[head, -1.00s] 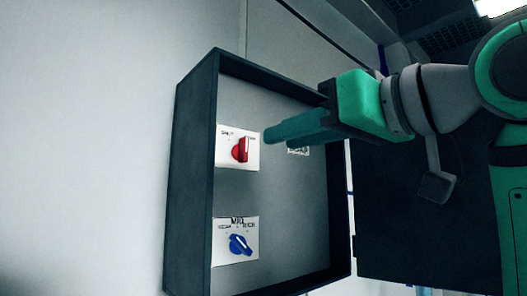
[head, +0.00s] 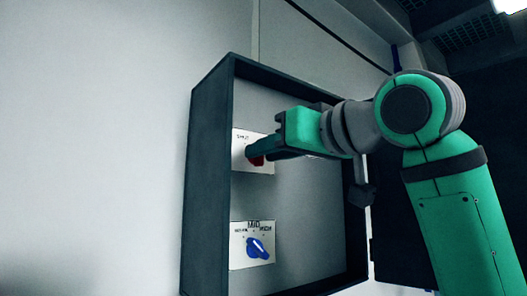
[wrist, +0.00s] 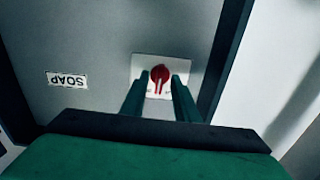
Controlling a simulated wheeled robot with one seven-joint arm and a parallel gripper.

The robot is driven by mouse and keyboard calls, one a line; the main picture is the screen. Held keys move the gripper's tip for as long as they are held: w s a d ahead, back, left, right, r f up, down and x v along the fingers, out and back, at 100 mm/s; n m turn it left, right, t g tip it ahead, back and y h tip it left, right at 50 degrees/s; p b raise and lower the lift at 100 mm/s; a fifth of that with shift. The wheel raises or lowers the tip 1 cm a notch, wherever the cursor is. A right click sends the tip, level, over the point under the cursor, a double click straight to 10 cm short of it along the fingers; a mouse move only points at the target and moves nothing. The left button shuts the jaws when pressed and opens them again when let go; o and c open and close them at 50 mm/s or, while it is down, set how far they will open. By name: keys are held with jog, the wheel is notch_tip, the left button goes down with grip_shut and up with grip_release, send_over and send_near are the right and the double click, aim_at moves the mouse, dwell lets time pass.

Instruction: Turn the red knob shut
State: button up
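The red knob (head: 256,161) sits on a white plate (head: 240,138) inside the dark-framed box, mostly hidden behind my fingers in the head view. In the wrist view the whole red knob (wrist: 160,75) shows just beyond and between my fingertips, its pointer toward my gripper. My gripper (head: 254,150) reaches into the box from the right. In the wrist view my gripper (wrist: 160,84) has its two fingers apart, one on each side of the knob. The gap between them looks empty; I cannot tell whether either finger touches the knob.
A blue knob (head: 258,248) on a white plate is below the red one, with "MID" above it. The box's dark rim (head: 210,170) stands out around the panel. An open dark door (head: 400,262) is at the right.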

grip_shut()
jog(key=shift+s+a+n, duration=0.1)
jog(key=shift+a+n, duration=0.05)
jog(key=shift+n, duration=4.55)
